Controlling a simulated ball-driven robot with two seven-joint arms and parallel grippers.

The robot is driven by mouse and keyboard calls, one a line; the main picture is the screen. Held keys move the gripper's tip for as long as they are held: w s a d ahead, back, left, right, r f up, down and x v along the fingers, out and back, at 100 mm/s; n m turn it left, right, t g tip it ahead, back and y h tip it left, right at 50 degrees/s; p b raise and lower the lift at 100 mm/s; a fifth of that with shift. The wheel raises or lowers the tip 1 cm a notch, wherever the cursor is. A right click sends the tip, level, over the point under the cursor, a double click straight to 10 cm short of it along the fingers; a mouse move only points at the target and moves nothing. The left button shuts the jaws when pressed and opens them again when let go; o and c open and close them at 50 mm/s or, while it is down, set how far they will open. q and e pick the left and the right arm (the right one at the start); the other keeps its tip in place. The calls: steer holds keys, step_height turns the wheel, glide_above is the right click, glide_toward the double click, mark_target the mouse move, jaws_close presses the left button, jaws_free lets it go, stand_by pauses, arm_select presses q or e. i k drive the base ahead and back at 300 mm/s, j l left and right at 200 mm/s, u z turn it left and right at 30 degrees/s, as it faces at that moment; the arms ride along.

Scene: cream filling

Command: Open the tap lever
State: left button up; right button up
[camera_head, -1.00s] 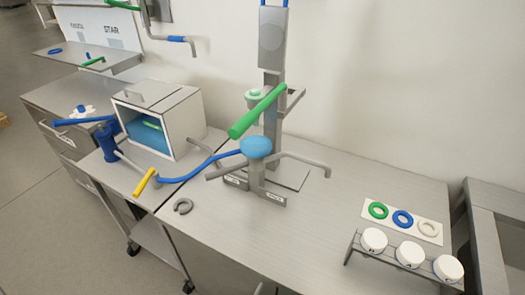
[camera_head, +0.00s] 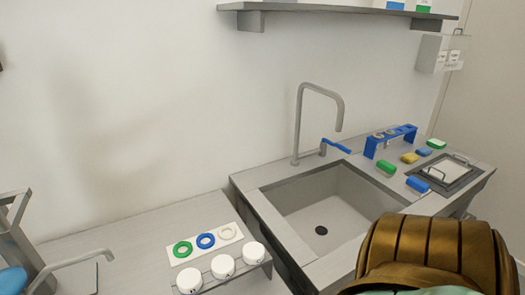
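The tap (camera_head: 299,122) is a tall grey pipe with a hooked spout, standing at the back left edge of the sink. Its blue lever (camera_head: 336,146) sticks out to the right from a short grey stub near the tap's base. The sink basin (camera_head: 330,211) is empty, with a dark drain in its floor. A large bronze ribbed part with a pale green piece below it fills the lower right and looks like part of my arm. It covers the sink's front right corner. Neither gripper's fingers show.
A blue rack (camera_head: 390,138), sponges and brushes lie right of the sink, beside a recessed tray with handles (camera_head: 447,172). Left are a white card with rings (camera_head: 206,241) and a stand with white round caps (camera_head: 223,267). A shelf (camera_head: 340,10) hangs above.

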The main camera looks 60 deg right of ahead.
mark_target(340, 147)
steer(key=z, duration=2.35)
steer(key=i+l, duration=0.1)
steer(key=l, duration=0.25)
steer(key=i+l, duration=0.15)
steer(key=l, duration=0.15)
steer(key=i+l+z, duration=0.1)
steer(key=l, duration=0.25)
steer(key=i+l, duration=0.15)
steer(key=l, duration=0.15)
